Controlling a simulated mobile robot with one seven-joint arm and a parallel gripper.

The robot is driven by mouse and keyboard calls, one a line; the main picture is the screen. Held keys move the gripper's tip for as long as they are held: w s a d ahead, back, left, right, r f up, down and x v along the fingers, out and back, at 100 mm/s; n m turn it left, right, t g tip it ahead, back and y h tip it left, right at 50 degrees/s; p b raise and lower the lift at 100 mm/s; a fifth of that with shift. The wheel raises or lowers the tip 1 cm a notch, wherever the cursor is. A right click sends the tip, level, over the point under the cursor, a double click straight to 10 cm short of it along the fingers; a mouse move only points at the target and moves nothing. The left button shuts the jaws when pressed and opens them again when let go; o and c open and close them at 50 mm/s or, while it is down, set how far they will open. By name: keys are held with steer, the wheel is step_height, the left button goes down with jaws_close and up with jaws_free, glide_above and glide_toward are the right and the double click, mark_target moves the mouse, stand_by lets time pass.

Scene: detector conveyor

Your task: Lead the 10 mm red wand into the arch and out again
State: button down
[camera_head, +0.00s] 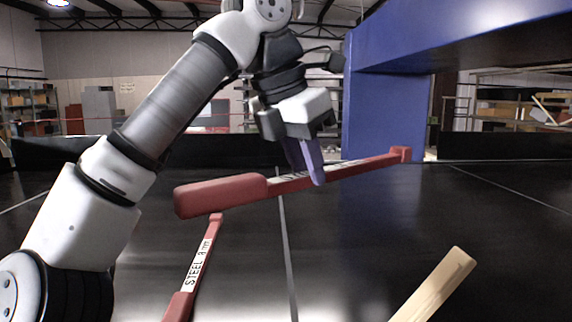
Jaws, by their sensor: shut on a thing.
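My gripper (312,172) is shut on a red wand (222,194), gripping its shaft just right of the thick red handle. The wand is held above the dark belt, nearly level, with its handle to the left and its small red tip pointing right and slightly up. Its shaft label is partly hidden by the fingers and too small to read. The blue arch (388,115) stands at the right, with a post and an overhead beam. The wand's tip overlaps the post in the picture; I cannot tell whether it is inside the opening.
Another red wand (198,264), labelled "STEEL 8 mm", lies below the held one. A pale wooden stick (435,287) shows at the lower right. The black conveyor belt (330,250) has clear room between them. Low dark side walls (500,146) and shelves stand behind.

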steer(key=w+d, duration=0.2)
steer(key=d, duration=1.6)
steer(key=w+d, duration=0.3)
steer(key=d, duration=1.5)
steer(key=s+a, duration=0.2)
steer(key=a, duration=1.8)
steer(key=s+a, duration=0.3)
steer(key=a, duration=1.7)
steer(key=shift+s, duration=0.3)
